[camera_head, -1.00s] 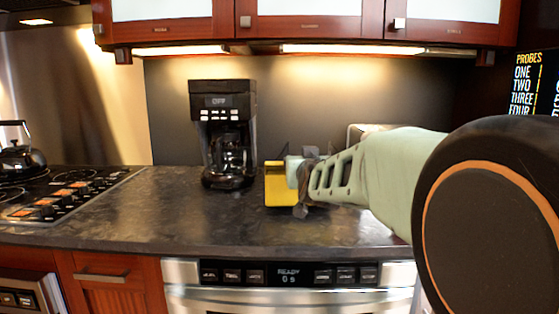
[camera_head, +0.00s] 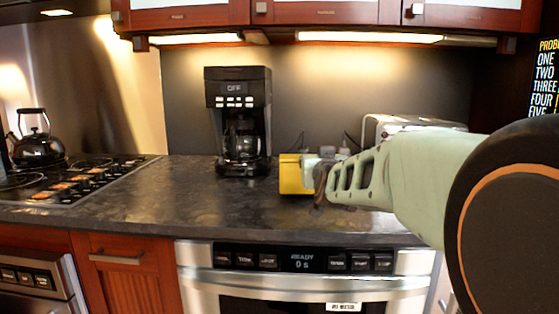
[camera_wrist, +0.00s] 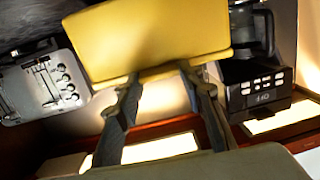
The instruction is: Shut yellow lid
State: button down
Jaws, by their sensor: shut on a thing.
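A yellow box-like object (camera_head: 291,177) with a yellow top stands on the counter, right of the coffee maker. I cannot make out the seam between its lid and body. My gripper (camera_head: 316,174) is at its right side, with the fingers reaching left and covering part of it. In the wrist view a flat yellow panel (camera_wrist: 150,38) fills the upper middle, probably the lid. The fingers of my gripper (camera_wrist: 158,78) meet its lower edge, and their tips are hidden there. The gripper is shut on the yellow lid.
A black coffee maker (camera_head: 240,120) stands close on the left. A silver toaster (camera_head: 400,124) is behind my arm, and it also shows in the wrist view (camera_wrist: 45,85). The stove with a kettle (camera_head: 38,145) is far left. The counter (camera_head: 170,205) is clear in front.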

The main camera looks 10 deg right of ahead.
jog(key=c, duration=1.3)
grip_release()
jog(key=shift+w+f, duration=0.2)
jog(key=shift+f, duration=0.4)
jog(key=shift+o, duration=0.2)
jog(key=shift+r, duration=0.25)
jog(key=shift+s+r, duration=0.1)
